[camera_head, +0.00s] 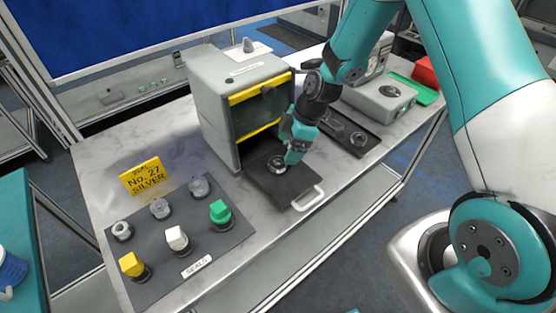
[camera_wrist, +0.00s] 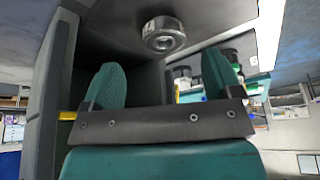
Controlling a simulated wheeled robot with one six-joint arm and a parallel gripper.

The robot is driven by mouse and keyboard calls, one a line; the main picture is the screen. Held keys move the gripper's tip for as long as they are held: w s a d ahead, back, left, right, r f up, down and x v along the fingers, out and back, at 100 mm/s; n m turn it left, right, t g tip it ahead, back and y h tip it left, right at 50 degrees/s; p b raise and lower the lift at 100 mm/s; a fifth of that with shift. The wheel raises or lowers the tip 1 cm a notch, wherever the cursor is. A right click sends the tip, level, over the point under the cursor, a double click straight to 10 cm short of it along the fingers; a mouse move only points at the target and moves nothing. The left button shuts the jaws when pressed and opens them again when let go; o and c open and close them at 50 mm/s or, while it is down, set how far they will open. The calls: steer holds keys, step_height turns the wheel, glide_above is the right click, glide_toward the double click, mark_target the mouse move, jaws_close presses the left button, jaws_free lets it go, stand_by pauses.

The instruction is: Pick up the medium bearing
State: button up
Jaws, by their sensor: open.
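A round silver bearing (camera_head: 276,164) sits on the dark pulled-out tray (camera_head: 270,186) in front of the grey cabinet. I take it for the medium bearing, though the frames do not confirm its size. It also shows in the wrist view as a metal ring (camera_wrist: 163,34), beyond the fingertips and roughly between them. My gripper (camera_head: 290,158) is just to the right of the bearing in the head view, low over the tray and hiding part of it. In the wrist view my gripper (camera_wrist: 162,75) has its two teal fingers spread apart with nothing between them.
The grey cabinet (camera_head: 215,110) with yellow-edged front stands close left of my gripper. A white handle (camera_head: 308,198) is at the tray's front. Another dark tray (camera_head: 350,135) with parts lies to the right. A grey board (camera_head: 225,235) holds several seals and knobs.

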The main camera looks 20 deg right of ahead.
mark_target(277, 163)
steer(key=p+x, duration=0.1)
steer(key=x, duration=0.1)
steer(key=p+x, duration=0.2)
steer(key=shift+s+a+f, duration=0.1)
steer(key=shift+a+f, duration=0.05)
steer(key=shift+a, duration=0.3)
steer(key=shift+a+f, duration=0.1)
steer(key=shift+f, duration=0.25)
steer(key=shift+c, duration=0.5)
steer(key=c, duration=1)
